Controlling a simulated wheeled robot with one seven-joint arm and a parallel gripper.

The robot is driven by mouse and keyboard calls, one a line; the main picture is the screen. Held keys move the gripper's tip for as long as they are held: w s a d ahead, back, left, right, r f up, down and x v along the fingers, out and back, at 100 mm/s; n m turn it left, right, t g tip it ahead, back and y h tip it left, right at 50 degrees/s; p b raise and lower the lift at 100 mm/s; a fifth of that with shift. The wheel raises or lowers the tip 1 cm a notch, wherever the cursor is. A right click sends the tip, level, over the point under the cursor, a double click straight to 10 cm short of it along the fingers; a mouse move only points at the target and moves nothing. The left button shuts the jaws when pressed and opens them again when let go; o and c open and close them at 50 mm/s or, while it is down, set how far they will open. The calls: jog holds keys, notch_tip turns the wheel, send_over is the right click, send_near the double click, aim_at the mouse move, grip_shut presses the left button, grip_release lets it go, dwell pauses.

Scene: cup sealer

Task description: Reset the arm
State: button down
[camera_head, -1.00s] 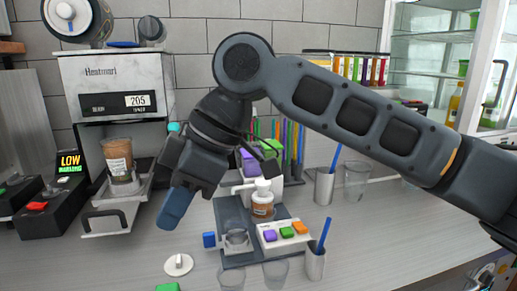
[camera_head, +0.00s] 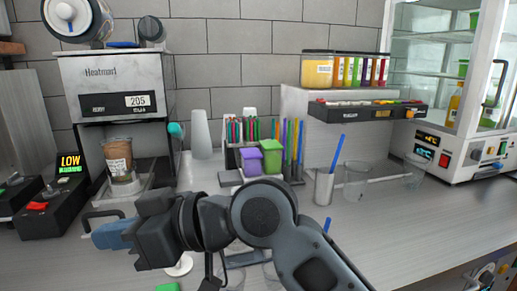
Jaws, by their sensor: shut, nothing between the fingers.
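My arm reaches in from the bottom right of the head view. My gripper (camera_head: 112,236) with its blue fingers points left, at the lower left in front of the sealer's tray handle. It is shut and empty. The cup sealer (camera_head: 119,85), a grey machine marked Heatmart with a 205 display, stands at the left. A filled brown cup (camera_head: 118,160) stands upright in its tray. My arm hides most of the grey tray area at the counter's middle.
Purple (camera_head: 271,154) and green boxes and a straw rack (camera_head: 293,148) stand at the back middle. A glass cabinet (camera_head: 440,80) stands at the right. The right counter is largely clear.

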jog(key=s+d+f+m+t+h, duration=0.45)
jog(key=d+f+m+t, duration=0.25)
jog(key=d+f+m, duration=0.3)
jog(key=s+d+f+m+t+h, duration=0.4)
jog(key=s+d+f+m+t, duration=0.3)
jog(key=d, duration=0.5)
jog(key=s+d+n+h, duration=0.1)
jog(key=s+d+h, duration=0.5)
jog(key=s+d, duration=1.2)
jog(key=s, duration=0.3)
jog(key=shift+s+d+f, duration=0.2)
jog(key=shift+s, duration=0.1)
jog(key=shift+h, duration=0.25)
